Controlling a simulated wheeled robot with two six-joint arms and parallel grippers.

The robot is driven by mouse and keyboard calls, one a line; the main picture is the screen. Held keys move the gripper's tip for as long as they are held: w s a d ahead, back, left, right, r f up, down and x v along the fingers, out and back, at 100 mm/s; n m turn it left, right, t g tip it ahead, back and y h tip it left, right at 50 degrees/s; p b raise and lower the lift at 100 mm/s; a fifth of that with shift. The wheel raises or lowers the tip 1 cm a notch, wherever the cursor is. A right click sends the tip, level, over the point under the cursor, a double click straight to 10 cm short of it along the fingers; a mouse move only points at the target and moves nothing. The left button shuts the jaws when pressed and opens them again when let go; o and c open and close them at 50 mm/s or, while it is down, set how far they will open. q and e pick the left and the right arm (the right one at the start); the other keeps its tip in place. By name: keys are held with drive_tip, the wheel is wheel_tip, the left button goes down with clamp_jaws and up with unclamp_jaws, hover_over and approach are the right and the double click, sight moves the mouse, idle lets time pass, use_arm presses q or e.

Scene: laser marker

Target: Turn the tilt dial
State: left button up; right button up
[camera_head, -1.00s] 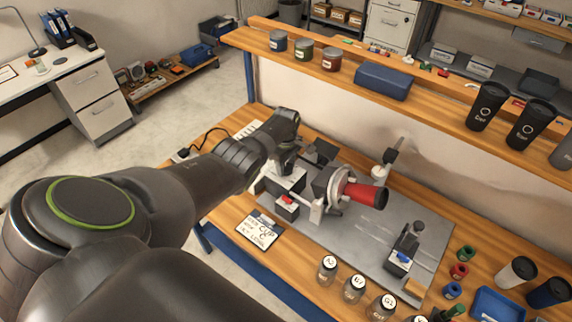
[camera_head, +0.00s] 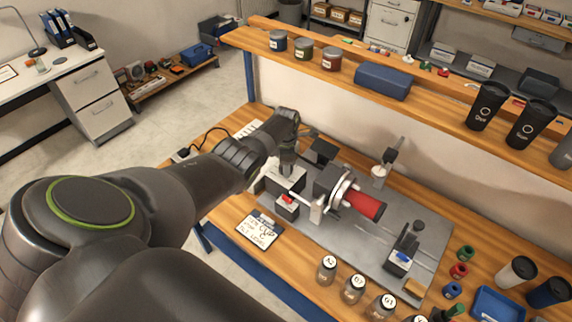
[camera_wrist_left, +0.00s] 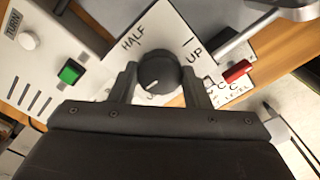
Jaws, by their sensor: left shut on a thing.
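The tilt dial (camera_wrist_left: 160,72) is a round black knob with a white pointer mark on its lower left side, in the left wrist view. The plate around it carries the words HALF and UP. My left gripper (camera_wrist_left: 160,88) is shut on the dial, one finger on each side. In the head view my left gripper (camera_head: 287,163) points down at the machine's control box (camera_head: 284,181); the dial is hidden there. A red cup (camera_head: 363,204) sits in the rotary holder (camera_head: 334,190), its free end slanting down to the right. My right gripper is not in view.
A green button (camera_wrist_left: 70,72), a red switch (camera_wrist_left: 237,71) and a white knob (camera_wrist_left: 29,40) lie close around the dial. A shelf (camera_head: 330,75) runs behind the machine.

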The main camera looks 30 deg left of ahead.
use_arm(q)
drive_tip(key=shift+w+a+r+n, duration=0.1)
drive_tip(key=shift+r+n, duration=0.05)
drive_tip(key=shift+n, duration=0.25)
drive_tip(key=o, duration=1)
drive_tip(key=shift+r+b, duration=0.45)
drive_tip(key=shift+r, duration=0.7)
wheel_tip(320, 180, up, 15)
drive_tip(key=b, duration=0.2)
drive_tip(key=shift+f, duration=0.1)
